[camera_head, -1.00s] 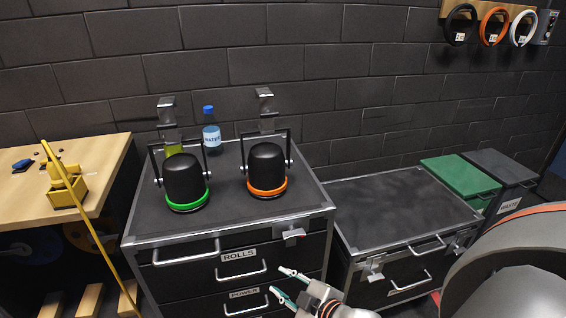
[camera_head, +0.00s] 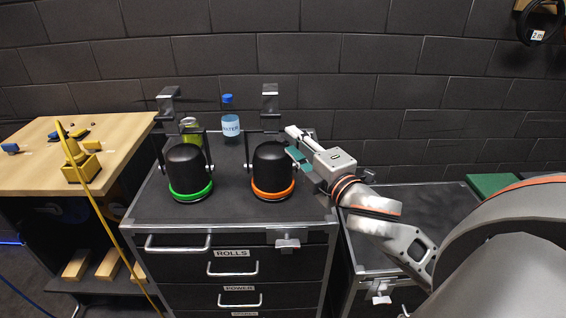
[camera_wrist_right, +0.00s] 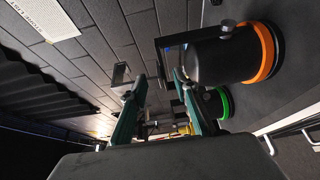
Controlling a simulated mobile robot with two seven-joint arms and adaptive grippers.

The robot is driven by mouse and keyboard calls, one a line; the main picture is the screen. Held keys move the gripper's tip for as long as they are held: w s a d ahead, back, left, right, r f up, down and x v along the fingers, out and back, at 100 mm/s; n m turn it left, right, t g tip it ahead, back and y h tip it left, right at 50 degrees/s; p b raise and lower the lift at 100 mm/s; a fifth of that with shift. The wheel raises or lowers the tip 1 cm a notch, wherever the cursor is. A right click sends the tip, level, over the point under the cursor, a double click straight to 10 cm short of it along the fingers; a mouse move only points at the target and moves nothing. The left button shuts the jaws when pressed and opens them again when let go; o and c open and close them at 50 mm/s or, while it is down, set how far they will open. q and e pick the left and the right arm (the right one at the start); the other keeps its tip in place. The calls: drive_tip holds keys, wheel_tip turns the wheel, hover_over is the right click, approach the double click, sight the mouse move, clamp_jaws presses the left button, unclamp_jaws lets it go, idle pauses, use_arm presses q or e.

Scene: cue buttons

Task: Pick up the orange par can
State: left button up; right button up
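The orange par can (camera_head: 271,163), a black can with an orange front ring and a black yoke, stands ring-down on the drawer cabinet (camera_head: 236,207). It also shows at the upper right of the right wrist view (camera_wrist_right: 222,56). My right gripper (camera_head: 292,144) is just right of the can near its yoke, partly overlapping it in the head view. Its teal fingers are spread apart in the right wrist view (camera_wrist_right: 157,90). The yoke lies close to the fingertips; whether they touch it I cannot tell. My left gripper is not in view.
A green-ringed par can (camera_head: 187,170) stands left of the orange one. A water bottle (camera_head: 230,122), a yellow-green item (camera_head: 190,127) and metal clamps (camera_head: 270,101) are behind. A wooden bench (camera_head: 55,170) is at left, a lower case (camera_head: 425,205) at right.

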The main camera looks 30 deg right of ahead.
sight(281, 129)
drive_tip(key=shift+w+d, duration=0.25)
drive_tip(key=shift+w, duration=1.75)
drive_tip(key=shift+w+d, duration=0.2)
drive_tip(key=shift+w, duration=1.75)
clamp_jaws()
drive_tip(key=shift+r, duration=0.25)
